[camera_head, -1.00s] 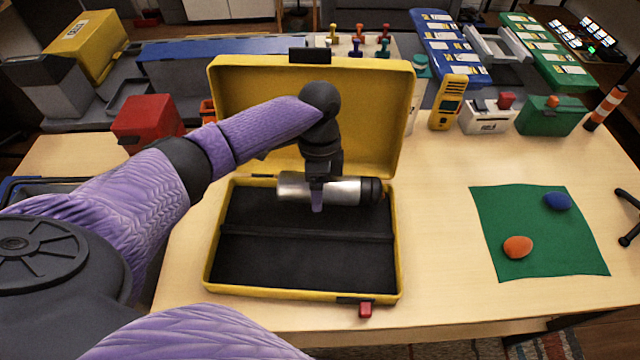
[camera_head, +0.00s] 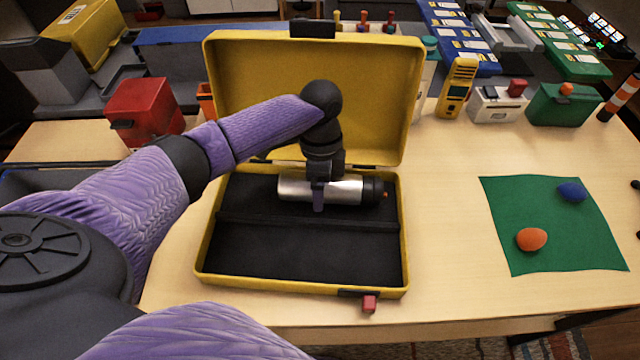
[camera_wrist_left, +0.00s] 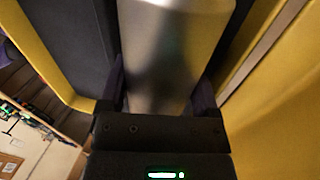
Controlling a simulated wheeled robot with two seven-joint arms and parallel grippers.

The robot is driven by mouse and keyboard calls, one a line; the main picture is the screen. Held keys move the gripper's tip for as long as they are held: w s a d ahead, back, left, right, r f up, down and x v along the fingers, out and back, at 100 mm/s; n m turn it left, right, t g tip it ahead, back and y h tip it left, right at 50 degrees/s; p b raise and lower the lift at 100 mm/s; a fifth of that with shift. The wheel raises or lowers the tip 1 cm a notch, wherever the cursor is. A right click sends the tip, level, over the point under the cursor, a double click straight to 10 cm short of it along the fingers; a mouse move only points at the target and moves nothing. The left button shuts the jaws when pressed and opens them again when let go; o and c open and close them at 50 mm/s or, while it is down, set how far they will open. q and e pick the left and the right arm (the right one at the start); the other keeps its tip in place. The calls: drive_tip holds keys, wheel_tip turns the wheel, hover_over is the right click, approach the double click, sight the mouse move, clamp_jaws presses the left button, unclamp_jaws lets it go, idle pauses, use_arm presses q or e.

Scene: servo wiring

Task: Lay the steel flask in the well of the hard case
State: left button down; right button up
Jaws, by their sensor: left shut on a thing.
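The steel flask (camera_head: 345,190), a silver cylinder with a black cap at its right end, lies level over the back part of the hard case. My left gripper (camera_head: 318,200) is shut around its middle from above. The flask also shows close up between the fingers in the left wrist view (camera_wrist_left: 170,50). The yellow hard case (camera_head: 205,262) stands open on the table, with a black lining (camera_head: 300,250) and a ridge across it. I cannot tell whether the flask touches the lining. My right gripper is not in view.
The raised lid (camera_head: 240,90) stands behind the flask. A green cloth (camera_head: 540,205) with an orange stone (camera_head: 531,239) and a blue stone (camera_head: 571,192) lies to the right. A red box (camera_head: 145,110) stands to the left. The table between case and cloth is clear.

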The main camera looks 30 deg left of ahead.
use_arm(q)
drive_tip(key=shift+s+f, duration=0.2)
drive_tip(key=shift+f, duration=0.35)
drive_tip(key=shift+s+f, duration=0.15)
drive_tip(key=shift+f, duration=0.05)
drive_tip(key=shift+d, duration=0.1)
unclamp_jaws()
drive_tip(key=shift+b, duration=0.3)
drive_tip(key=p+v, duration=0.3)
drive_tip(key=v, duration=0.8)
drive_tip(key=shift+f, duration=0.1)
